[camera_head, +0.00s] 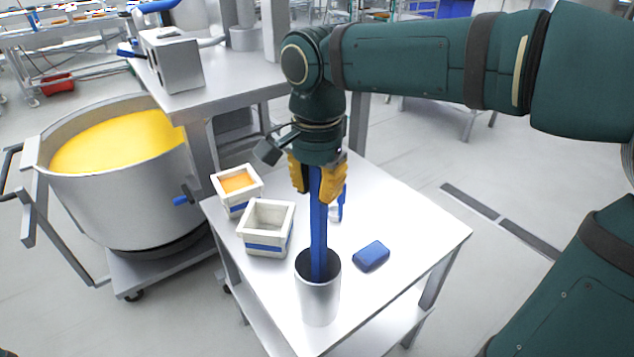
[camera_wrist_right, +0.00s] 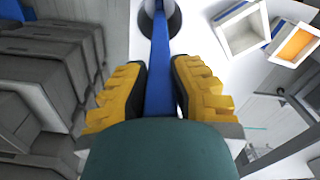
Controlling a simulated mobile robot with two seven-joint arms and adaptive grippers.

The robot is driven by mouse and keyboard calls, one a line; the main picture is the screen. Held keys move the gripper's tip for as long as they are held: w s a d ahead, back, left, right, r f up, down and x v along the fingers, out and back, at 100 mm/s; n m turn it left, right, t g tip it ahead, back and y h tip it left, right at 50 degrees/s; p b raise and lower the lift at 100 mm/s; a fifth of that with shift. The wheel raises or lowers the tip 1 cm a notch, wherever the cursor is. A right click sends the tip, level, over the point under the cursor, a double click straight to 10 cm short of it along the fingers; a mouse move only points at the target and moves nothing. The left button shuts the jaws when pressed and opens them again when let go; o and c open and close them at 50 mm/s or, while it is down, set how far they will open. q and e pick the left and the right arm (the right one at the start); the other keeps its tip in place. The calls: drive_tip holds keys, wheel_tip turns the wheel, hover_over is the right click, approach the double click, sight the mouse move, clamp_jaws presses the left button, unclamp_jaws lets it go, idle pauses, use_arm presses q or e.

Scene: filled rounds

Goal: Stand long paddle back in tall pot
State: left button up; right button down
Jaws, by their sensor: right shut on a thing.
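The long blue paddle (camera_head: 319,225) stands nearly upright, its lower end inside the tall metal pot (camera_head: 319,300) at the front of the small table. My right gripper (camera_head: 318,185) is shut on the paddle's upper part, above the pot. In the right wrist view the paddle (camera_wrist_right: 158,75) runs between the yellow fingers (camera_wrist_right: 160,90) down to the dark mouth of the pot (camera_wrist_right: 174,18). Whether the paddle's end touches the pot's bottom is hidden. My left gripper does not show.
On the small table (camera_head: 400,220) are an empty white bin (camera_head: 266,245), a bin with orange contents (camera_head: 238,205), a blue block (camera_head: 371,256) and a small blue tool (camera_head: 341,205). A large kettle (camera_head: 120,205) of yellow food stands left. The table's right side is clear.

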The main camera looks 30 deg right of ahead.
drive_tip(key=shift+f, duration=0.1)
drive_tip(key=c, duration=0.9)
unclamp_jaws()
wheel_tip(320, 180, up, 12)
idle(0.3)
